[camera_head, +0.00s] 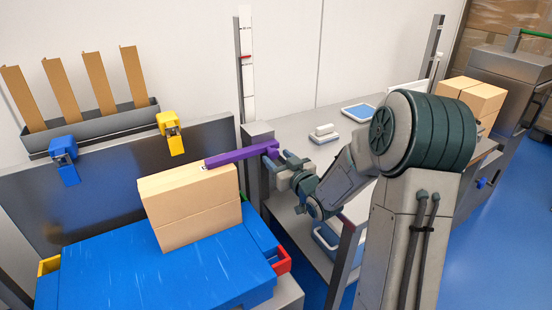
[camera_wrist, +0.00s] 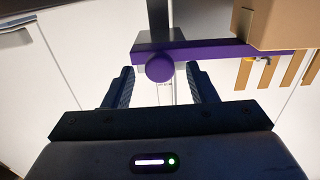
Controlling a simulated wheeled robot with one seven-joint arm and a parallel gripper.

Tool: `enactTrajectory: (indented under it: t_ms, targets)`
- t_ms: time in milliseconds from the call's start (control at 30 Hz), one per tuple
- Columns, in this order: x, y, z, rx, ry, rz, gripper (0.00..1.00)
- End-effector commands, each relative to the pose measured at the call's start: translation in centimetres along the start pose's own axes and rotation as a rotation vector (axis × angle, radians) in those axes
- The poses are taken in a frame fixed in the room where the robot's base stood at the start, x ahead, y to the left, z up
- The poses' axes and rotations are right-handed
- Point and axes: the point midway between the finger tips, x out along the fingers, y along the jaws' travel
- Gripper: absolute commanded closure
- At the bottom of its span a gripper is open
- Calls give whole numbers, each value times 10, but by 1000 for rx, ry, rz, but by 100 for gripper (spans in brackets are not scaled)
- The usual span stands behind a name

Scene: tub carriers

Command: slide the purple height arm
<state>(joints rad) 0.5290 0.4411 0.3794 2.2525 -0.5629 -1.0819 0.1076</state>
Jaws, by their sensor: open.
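The purple height arm (camera_head: 243,155) is a horizontal bar. Its right end is at the grey upright post, and its left end reaches over the top of a tan cardboard box (camera_head: 192,204). In the wrist view the purple arm (camera_wrist: 215,50) runs across the top, with a round purple knob (camera_wrist: 160,68) facing me. My gripper (camera_head: 284,170) is at the right end of the arm, beside the knob. In the wrist view my gripper's two fingers (camera_wrist: 163,88) are apart, with the knob between or just beyond their tips; contact cannot be told.
The box stands on a blue platform (camera_head: 160,266). Blue (camera_head: 64,160) and yellow (camera_head: 171,134) clamps sit on a grey panel (camera_head: 110,185) behind it. A white scale with a red mark (camera_head: 246,70) rises behind the arm. A grey table (camera_head: 318,120) with small items lies behind my arm.

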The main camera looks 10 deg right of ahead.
Motion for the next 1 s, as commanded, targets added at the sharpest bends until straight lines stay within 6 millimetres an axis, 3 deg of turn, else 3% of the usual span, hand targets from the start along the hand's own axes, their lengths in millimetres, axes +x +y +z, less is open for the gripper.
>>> enactTrajectory:
  t_ms: [200, 467, 667, 833, 1000]
  targets:
    - [16, 0, 0, 1, 0, 1, 48]
    - [17, 0, 0, 0, 0, 1, 48]
    - [16, 0, 0, 0, 0, 1, 100]
    - [16, 0, -9, -2, 2, 1, 100]
    - [17, 0, -48, -5, 6, 0, 100]
